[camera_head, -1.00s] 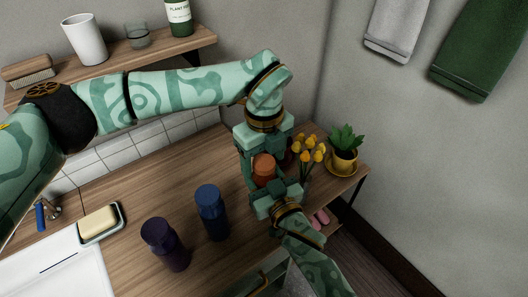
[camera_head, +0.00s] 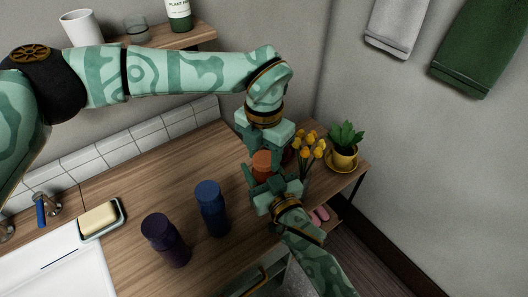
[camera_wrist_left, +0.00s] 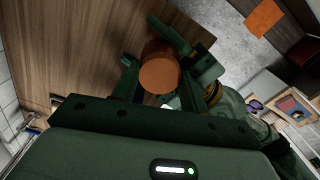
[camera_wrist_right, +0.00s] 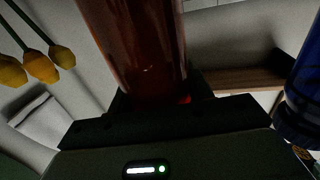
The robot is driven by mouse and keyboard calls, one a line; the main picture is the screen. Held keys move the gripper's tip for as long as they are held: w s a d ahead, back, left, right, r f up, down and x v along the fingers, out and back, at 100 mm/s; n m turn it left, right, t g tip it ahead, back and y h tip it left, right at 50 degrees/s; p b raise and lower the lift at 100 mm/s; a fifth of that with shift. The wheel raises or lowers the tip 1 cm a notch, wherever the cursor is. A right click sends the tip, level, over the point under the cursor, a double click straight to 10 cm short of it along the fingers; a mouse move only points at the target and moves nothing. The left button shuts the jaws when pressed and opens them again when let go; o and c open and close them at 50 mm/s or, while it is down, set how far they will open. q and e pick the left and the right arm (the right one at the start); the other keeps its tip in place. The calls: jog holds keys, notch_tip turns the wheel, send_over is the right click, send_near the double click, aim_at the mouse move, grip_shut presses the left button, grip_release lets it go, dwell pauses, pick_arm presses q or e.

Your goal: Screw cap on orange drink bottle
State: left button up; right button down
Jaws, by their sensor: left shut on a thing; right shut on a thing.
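An orange-brown cap (camera_head: 262,160) shows between my two grippers in the head view. My left gripper (camera_head: 264,150) points down from above and is shut on it; in the left wrist view the round cap top (camera_wrist_left: 160,75) lies between its fingers. My right gripper (camera_head: 274,186) comes from below right and is shut on the orange drink bottle, whose clear amber body (camera_wrist_right: 140,45) fills the upper middle of the right wrist view. The bottle is mostly hidden by the grippers in the head view. I cannot tell how far the cap sits on the neck.
A blue bottle (camera_head: 212,208) and a purple bottle (camera_head: 165,240) stand on the wooden counter (camera_head: 140,190). A soap dish (camera_head: 121,222) sits near the sink (camera_head: 75,270). Yellow tulips (camera_head: 308,150) and a potted plant (camera_head: 345,145) stand close behind the grippers, to the right.

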pick_arm(q)
jog(key=m, duration=0.6)
jog(key=shift+m, duration=0.3)
jog(key=o, duration=1.1)
jog(key=shift+r, duration=2.2)
jog(key=shift+o, duration=0.2)
